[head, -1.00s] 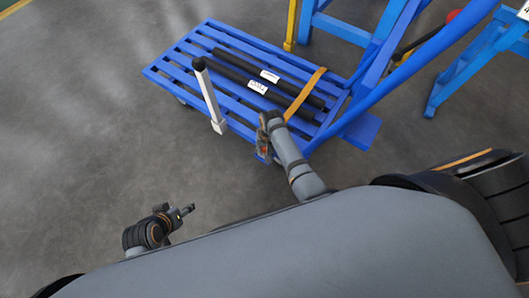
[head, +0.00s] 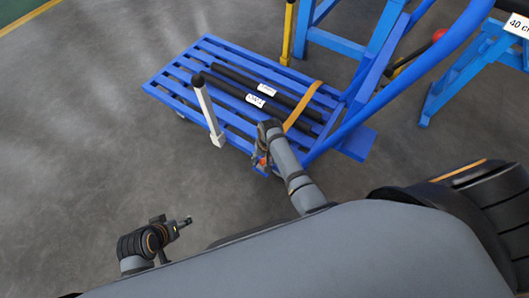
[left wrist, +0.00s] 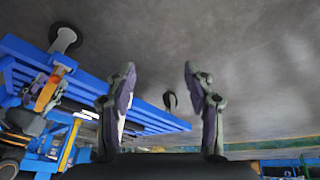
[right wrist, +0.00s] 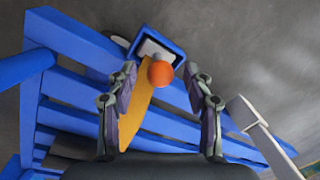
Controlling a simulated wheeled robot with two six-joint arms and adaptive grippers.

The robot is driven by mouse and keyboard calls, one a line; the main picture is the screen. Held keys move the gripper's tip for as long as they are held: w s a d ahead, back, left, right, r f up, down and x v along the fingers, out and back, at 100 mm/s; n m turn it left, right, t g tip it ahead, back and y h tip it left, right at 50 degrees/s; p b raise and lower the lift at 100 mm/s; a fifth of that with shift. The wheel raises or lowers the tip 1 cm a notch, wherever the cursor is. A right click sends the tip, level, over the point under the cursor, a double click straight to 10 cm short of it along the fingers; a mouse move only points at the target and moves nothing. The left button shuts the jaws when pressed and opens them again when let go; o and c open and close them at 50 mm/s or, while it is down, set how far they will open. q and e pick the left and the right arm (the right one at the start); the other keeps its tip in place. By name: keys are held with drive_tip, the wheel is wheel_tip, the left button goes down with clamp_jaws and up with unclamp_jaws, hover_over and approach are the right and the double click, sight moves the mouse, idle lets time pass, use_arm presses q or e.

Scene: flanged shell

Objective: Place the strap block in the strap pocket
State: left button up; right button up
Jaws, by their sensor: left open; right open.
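The strap (head: 303,106) is a yellow-orange band lying across two dark tubes on a blue slatted cart. In the right wrist view the strap (right wrist: 136,115) runs up to an orange rounded piece with a grey top, which I take as the strap block (right wrist: 160,74). Just beyond it is a blue-rimmed opening with a pale inside, which looks like the strap pocket (right wrist: 176,47). My right gripper (right wrist: 160,70) is open, its fingers either side of the block; contact cannot be told. It also shows in the head view (head: 261,158). My left gripper (head: 187,221) is open and empty, also in its wrist view (left wrist: 159,69).
The blue cart (head: 163,92) has a white upright post (head: 208,110) at its near edge and a blue handle (head: 420,80) at right. Blue trestles (head: 455,80) and a yellow post (head: 288,35) stand behind. The floor at left is clear.

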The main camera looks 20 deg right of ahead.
drive_tip(key=r+p, duration=0.1)
drive_tip(key=r, duration=0.1)
drive_tip(key=r+p, duration=0.1)
drive_tip(key=r, duration=0.2)
drive_tip(key=r+p, duration=0.1)
drive_tip(key=r, duration=0.2)
drive_tip(key=shift+s+d+r, duration=0.1)
drive_tip(key=shift+d+r, duration=0.05)
drive_tip(key=shift+d, duration=0.2)
use_arm(q)
drive_tip(key=r+g, duration=0.1)
drive_tip(key=s+a+r+g, duration=0.1)
drive_tip(key=r, duration=0.1)
drive_tip(key=a+r+y, duration=0.1)
drive_tip(key=r, duration=0.1)
drive_tip(key=shift+s+r+g, duration=0.15)
drive_tip(key=shift+s+g, duration=0.1)
drive_tip(key=shift+g, duration=0.15)
use_arm(e)
drive_tip(key=shift+d+r, duration=0.1)
drive_tip(key=shift+r, duration=0.5)
drive_tip(key=s+d+r+n, duration=0.2)
drive_tip(key=s+d, duration=0.2)
drive_tip(key=s, duration=0.4)
drive_tip(key=s+d+r+n+t+h, duration=0.1)
drive_tip(key=s+d, duration=0.3)
drive_tip(key=s, duration=0.5)
drive_tip(key=shift+r+n, duration=0.6)
drive_tip(key=shift+r, duration=0.3)
